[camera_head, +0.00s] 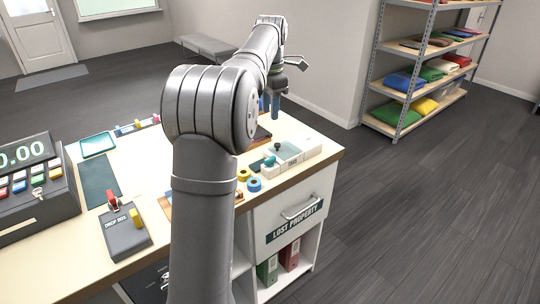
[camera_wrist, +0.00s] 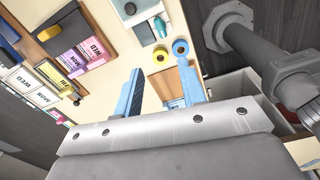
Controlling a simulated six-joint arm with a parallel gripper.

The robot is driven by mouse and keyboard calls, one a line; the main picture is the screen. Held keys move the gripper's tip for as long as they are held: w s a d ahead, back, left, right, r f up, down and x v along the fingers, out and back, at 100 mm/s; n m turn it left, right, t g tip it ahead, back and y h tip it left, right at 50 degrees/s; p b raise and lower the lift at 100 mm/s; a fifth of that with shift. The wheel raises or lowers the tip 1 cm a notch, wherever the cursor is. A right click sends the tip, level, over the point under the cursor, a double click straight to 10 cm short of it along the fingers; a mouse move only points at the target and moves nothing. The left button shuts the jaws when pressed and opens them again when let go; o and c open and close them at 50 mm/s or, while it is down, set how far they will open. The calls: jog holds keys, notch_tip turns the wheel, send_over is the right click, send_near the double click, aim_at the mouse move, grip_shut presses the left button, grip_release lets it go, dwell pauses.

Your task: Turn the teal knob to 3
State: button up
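A small teal knob (camera_head: 269,161) sits at the front left end of a white box with a clear lid (camera_head: 305,150) near the counter's right end. In the wrist view a teal part (camera_wrist: 159,26) shows on the white box at the top; its numbers and setting are too small to read. My gripper (camera_head: 269,104) is above the counter, behind and higher than the box in the head view. Its blue fingers (camera_wrist: 160,70) are apart, with nothing between them, and point down at the counter. It is apart from the knob.
Yellow tape (camera_head: 243,174) and blue tape (camera_head: 254,185) rolls lie just left of the white box. A dark grey box (camera_head: 125,232) and a cash register (camera_head: 35,190) stand farther left. Day-marked cards (camera_wrist: 90,48) lie on the counter. A lost-property drawer (camera_head: 293,213) is below.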

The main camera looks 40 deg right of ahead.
jog(key=n, duration=0.2)
send_near(270, 158)
notch_tip(270, 158, down, 9)
jog(key=shift+w+r, duration=0.1)
jog(key=shift+r, duration=0.05)
dwell(0.4)
grip_shut()
